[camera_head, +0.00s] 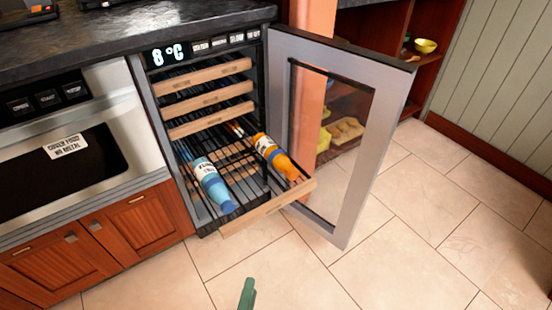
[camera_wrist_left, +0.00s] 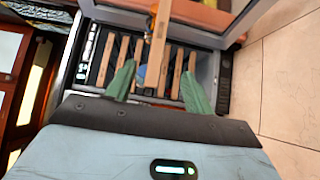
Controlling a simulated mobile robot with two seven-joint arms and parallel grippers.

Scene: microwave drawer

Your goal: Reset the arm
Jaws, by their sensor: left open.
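My left gripper (camera_head: 247,293) shows in the head view only as a green fingertip at the bottom edge, over the tiled floor and apart from the fridge. In the left wrist view its two green fingers (camera_wrist_left: 158,85) are spread apart, with nothing clearly held between them. Beyond them are the wooden slats of the wine fridge (camera_wrist_left: 180,70). The wine fridge (camera_head: 158,90) stands open in the head view. Its lower rack (camera_head: 268,205) is pulled out and bears a blue bottle (camera_head: 209,182) and an orange bottle (camera_head: 275,156). My right gripper is not in view.
The glass fridge door (camera_head: 352,200) is swung open to the right. A microwave drawer (camera_head: 60,160) is at the left, under the dark counter (camera_head: 130,35). Open red shelves (camera_head: 395,70) hold a yellow bowl (camera_head: 425,46). The tiled floor (camera_head: 420,250) in front is clear.

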